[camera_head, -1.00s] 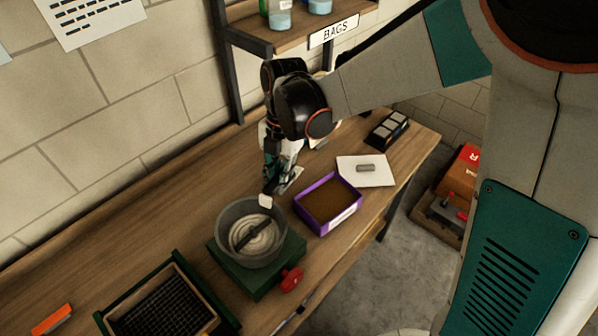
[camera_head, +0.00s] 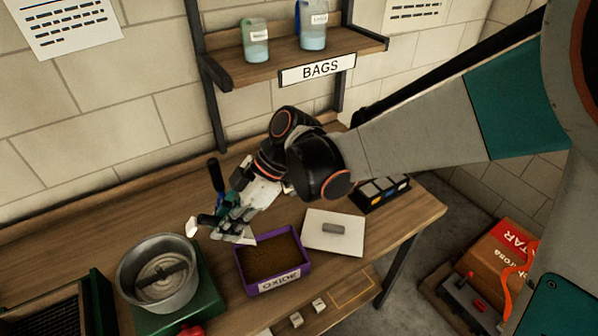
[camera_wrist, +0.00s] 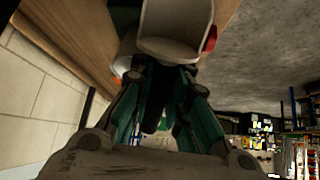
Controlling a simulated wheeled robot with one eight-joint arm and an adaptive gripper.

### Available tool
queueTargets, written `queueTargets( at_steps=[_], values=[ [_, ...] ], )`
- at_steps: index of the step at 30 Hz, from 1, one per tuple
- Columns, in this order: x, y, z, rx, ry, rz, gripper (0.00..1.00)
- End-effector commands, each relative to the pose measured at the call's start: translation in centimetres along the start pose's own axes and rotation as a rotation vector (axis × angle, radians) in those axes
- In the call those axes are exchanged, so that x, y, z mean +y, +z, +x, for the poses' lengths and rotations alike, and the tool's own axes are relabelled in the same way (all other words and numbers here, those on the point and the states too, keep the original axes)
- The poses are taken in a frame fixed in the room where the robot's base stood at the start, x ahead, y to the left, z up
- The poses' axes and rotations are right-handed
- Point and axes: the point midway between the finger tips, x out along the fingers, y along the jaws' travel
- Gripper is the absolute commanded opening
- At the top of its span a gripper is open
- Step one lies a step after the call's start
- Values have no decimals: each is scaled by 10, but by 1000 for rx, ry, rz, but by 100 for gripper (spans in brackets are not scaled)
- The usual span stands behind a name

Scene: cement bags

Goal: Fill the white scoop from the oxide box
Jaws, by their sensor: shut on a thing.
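The purple oxide box (camera_head: 307,262) stands on the bench with brown powder (camera_head: 271,257) in it. My gripper (camera_head: 212,220) is at the back left of the box, shut on the white scoop (camera_head: 192,227). The scoop's bowl points left, near the back right rim of the grey pot. In the wrist view the scoop (camera_wrist: 176,32) lies beyond my fingertips (camera_wrist: 163,75), and its visible inside looks empty.
The grey pot (camera_head: 130,278) stands on a green base left of the box. A white plate (camera_head: 345,245) with a small grey block lies to the right. A dark handle (camera_head: 215,175) stands up behind my gripper. A shelf (camera_head: 285,62) with two jars is above.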

Motion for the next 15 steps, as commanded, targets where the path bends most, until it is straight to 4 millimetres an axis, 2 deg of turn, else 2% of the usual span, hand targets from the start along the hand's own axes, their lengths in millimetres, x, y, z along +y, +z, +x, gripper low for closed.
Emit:
queueTargets(
  at_steps=[15],
  values=[
    [-3,24,28,-1,-1,-3,0]
  ],
)
